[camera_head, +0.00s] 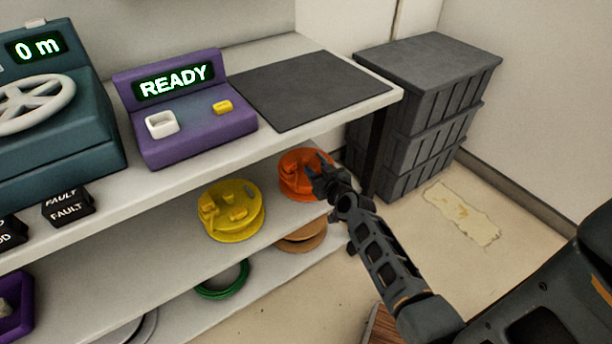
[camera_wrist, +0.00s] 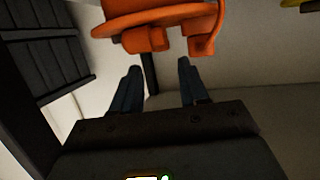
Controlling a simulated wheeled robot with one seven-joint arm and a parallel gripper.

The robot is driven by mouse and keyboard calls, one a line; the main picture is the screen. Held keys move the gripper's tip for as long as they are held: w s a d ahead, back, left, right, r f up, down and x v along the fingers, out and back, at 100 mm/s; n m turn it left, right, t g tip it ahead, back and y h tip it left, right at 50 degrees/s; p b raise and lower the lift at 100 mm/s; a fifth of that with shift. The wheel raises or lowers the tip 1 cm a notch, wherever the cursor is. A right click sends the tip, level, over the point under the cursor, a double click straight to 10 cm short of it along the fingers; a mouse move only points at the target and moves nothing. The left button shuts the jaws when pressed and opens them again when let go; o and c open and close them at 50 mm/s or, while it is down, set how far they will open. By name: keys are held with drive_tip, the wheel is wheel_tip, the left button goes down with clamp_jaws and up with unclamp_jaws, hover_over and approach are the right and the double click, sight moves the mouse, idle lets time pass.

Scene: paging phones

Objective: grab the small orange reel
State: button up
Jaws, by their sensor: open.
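The small orange reel (camera_head: 295,176) sits on the middle shelf below the worktop, near its right end. My gripper (camera_head: 322,170) is at its right side in the head view and covers part of it. In the wrist view the orange reel (camera_wrist: 158,22) fills the top of the picture, with two blocks sticking out from its flange. The fingers of my gripper (camera_wrist: 159,75) are apart, with nothing between them. Their tips point toward the reel and appear just short of its blocks. Whether they touch it I cannot tell.
A yellow reel (camera_head: 231,211) stands left of the orange one on the same shelf (camera_head: 165,262). A brown disc (camera_head: 302,238) and a green coil (camera_head: 222,281) lie on the shelf below. Stacked grey crates (camera_head: 428,110) stand behind right. A purple READY device (camera_head: 190,120) sits on the worktop above.

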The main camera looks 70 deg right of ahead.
sight(308, 160)
drive_tip(key=b+x, duration=0.1)
drive_tip(key=x, duration=0.6)
drive_tip(key=shift+a, duration=0.1)
clamp_jaws()
idle(1.2)
drive_tip(key=shift+r, duration=0.15)
